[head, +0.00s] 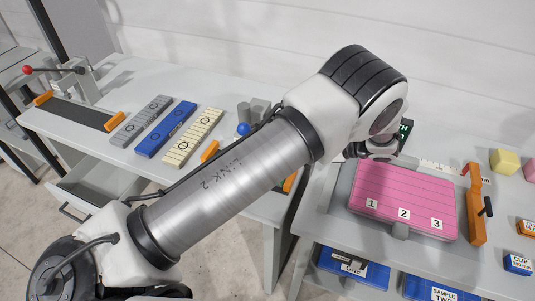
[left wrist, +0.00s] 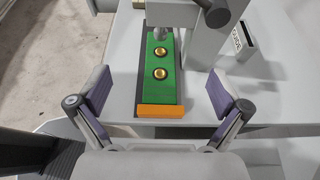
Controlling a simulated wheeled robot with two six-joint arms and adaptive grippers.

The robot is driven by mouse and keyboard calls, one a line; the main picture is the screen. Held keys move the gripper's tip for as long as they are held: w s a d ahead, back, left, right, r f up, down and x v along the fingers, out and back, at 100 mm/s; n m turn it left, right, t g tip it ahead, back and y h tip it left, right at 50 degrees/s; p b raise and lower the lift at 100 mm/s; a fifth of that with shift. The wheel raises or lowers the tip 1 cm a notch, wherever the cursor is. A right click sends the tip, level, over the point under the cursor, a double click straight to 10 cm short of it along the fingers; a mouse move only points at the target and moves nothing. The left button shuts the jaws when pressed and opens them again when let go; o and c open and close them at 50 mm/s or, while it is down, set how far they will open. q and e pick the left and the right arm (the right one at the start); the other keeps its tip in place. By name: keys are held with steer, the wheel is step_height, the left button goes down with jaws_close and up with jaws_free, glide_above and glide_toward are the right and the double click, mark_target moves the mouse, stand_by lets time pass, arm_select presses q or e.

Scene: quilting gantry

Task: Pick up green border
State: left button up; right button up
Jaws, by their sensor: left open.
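The green border (left wrist: 153,88) is a flat green strip with two round gold knobs, seen in the left wrist view. It lies on a dark plate, with an orange block (left wrist: 160,111) across its near end. A grey post stands at its far end. My left gripper (left wrist: 159,92) is open and empty, with one purple-padded finger on each side of the strip, apart from it. In the head view my left arm crosses the picture and its gripper is hidden. My right gripper is not in view.
In the head view, grey (head: 141,121), blue (head: 165,129) and cream (head: 193,138) strips lie on the left table. A pink numbered pad (head: 404,190) and an orange upright part (head: 475,205) are on the right table. Blue bins (head: 352,265) sit below.

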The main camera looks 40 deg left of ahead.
arm_select(q)
steer(key=f+b, duration=1)
steer(key=f, duration=0.1)
steer(key=shift+w, duration=0.35)
steer(key=shift+a, duration=0.4)
steer(key=p+x, duration=0.3)
steer(key=x, duration=0.3)
steer(key=shift+s, duration=0.25)
steer(key=shift+a+f, duration=0.3)
steer(key=shift+a, duration=0.05)
steer(key=shift+s, duration=0.1)
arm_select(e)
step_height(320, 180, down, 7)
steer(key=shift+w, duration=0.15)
arm_select(q)
steer(key=shift+r, duration=0.1)
steer(key=c, duration=0.5)
steer(key=shift+d, duration=0.1)
steer(key=c, duration=0.7)
